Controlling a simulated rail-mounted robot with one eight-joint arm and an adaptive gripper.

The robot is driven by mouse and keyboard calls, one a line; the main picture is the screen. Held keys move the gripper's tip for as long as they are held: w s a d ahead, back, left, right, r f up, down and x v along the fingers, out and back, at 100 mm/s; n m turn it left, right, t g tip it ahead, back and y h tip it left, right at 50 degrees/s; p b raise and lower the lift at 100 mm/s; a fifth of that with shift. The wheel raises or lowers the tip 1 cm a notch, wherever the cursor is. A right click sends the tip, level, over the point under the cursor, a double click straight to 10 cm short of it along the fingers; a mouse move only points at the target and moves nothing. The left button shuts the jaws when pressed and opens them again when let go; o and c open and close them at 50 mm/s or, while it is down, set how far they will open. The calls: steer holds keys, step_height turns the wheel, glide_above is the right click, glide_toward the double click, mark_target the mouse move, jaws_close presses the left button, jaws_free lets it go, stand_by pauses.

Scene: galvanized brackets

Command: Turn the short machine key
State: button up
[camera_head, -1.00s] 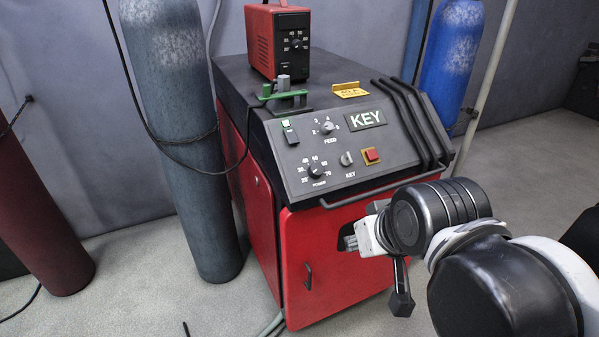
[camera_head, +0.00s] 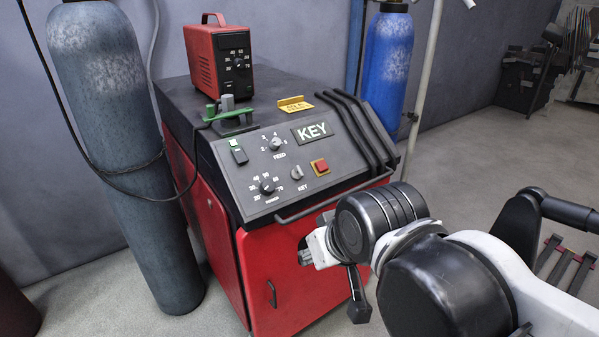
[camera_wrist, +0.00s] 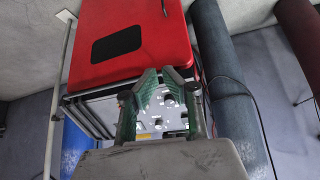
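The short machine key (camera_head: 297,173) is a small grey grip on the black sloped panel, above the small KEY label and left of the red square button (camera_head: 320,166). The panel belongs to a red and black machine (camera_head: 290,270). My gripper (camera_head: 305,256) is in front of the red machine, below the panel and apart from the key. In the wrist view, my gripper's green-padded fingers (camera_wrist: 161,76) are spread, and the panel (camera_wrist: 160,124) shows between them. The gap holds nothing that I can see. I cannot single out the key in the wrist view.
A black handrail (camera_head: 335,198) runs along the panel's front edge. The feed knob (camera_head: 276,144) and power knob (camera_head: 267,186) are close to the key. A red box unit (camera_head: 218,60) stands on the machine. Gas cylinders (camera_head: 112,150) flank it.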

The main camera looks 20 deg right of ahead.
steer(key=shift+o, duration=1.2)
steer(key=shift+w+r, duration=0.2)
steer(key=shift+r, duration=0.1)
steer(key=shift+o, duration=0.8)
steer(key=w+d+r+n+g+p, duration=0.1)
steer(key=w+d+r+p, duration=0.2)
steer(key=w+r, duration=0.5)
steer(key=w, duration=0.2)
steer(key=shift+w+d, duration=0.15)
steer(key=shift+w, duration=0.15)
step_height(320, 180, up, 2)
steer(key=n+g+y+p, duration=0.1)
steer(key=g+p, duration=0.1)
steer(key=p, duration=0.2)
glide_above(299, 168)
steer(key=s+d, duration=0.1)
steer(key=s, duration=0.4)
steer(key=x, duration=1.3)
steer(key=shift+w+d+f, duration=0.1)
steer(key=shift+f, duration=0.05)
steer(key=shift+c, duration=0.4)
jaws_close()
